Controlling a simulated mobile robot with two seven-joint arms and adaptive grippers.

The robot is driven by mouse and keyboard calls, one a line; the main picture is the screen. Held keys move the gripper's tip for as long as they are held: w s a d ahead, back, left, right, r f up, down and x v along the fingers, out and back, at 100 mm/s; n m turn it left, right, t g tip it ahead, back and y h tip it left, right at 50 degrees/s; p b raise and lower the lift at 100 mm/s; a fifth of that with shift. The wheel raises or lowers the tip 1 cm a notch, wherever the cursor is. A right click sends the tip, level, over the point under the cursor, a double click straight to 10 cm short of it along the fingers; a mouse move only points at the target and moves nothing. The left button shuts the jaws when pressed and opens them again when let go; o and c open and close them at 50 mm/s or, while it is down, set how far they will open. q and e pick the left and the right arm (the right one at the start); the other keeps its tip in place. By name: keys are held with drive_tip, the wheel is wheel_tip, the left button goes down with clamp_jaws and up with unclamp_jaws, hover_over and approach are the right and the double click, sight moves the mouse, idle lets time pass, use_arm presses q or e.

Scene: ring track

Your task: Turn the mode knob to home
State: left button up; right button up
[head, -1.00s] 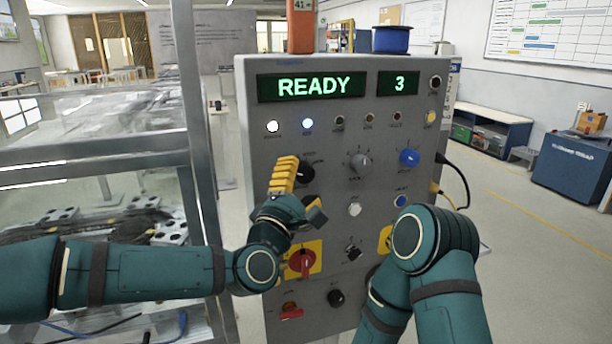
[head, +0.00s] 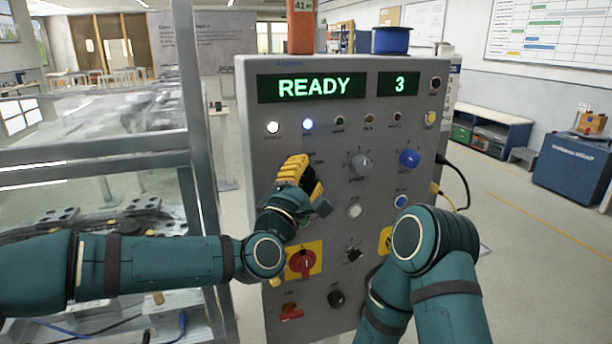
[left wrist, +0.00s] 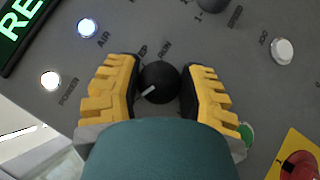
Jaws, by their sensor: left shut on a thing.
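The black mode knob (left wrist: 160,82) is on the grey control panel (head: 440,140), with a pale pointer line aimed at the lower left in the left wrist view. The words RUN and part of STEP show above it; the home mark is not visible. My left gripper (left wrist: 163,92) has its yellow fingers on both sides of the knob and is shut on it. In the head view the left gripper (head: 305,177) covers most of the knob.
The display (head: 312,87) reads READY, and a smaller one (head: 399,84) reads 3. A grey selector (head: 361,163) and a blue knob (head: 409,158) are to the right. A red rotary switch (head: 302,263) is below my left gripper. A metal-framed machine stands left.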

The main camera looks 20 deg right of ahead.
use_arm(q)
drive_tip(key=shift+r, duration=0.1)
drive_tip(key=shift+r+m+g+y+p, duration=0.2)
drive_tip(key=shift+m+g+y+p, duration=0.1)
drive_tip(key=shift+m+g+p, duration=0.7)
drive_tip(key=m+g+y+p, duration=0.2)
drive_tip(key=m+p, duration=0.1)
drive_tip(key=p, duration=0.3)
drive_tip(key=shift+m+g+p, duration=0.3)
drive_tip(key=shift+m, duration=0.1)
drive_tip(key=shift+f+m+y+p, duration=0.15)
drive_tip(key=shift+m+y+p, duration=0.3)
drive_tip(key=shift+p, duration=0.5)
drive_tip(key=shift+f, duration=0.1)
drive_tip(key=o, duration=1.2)
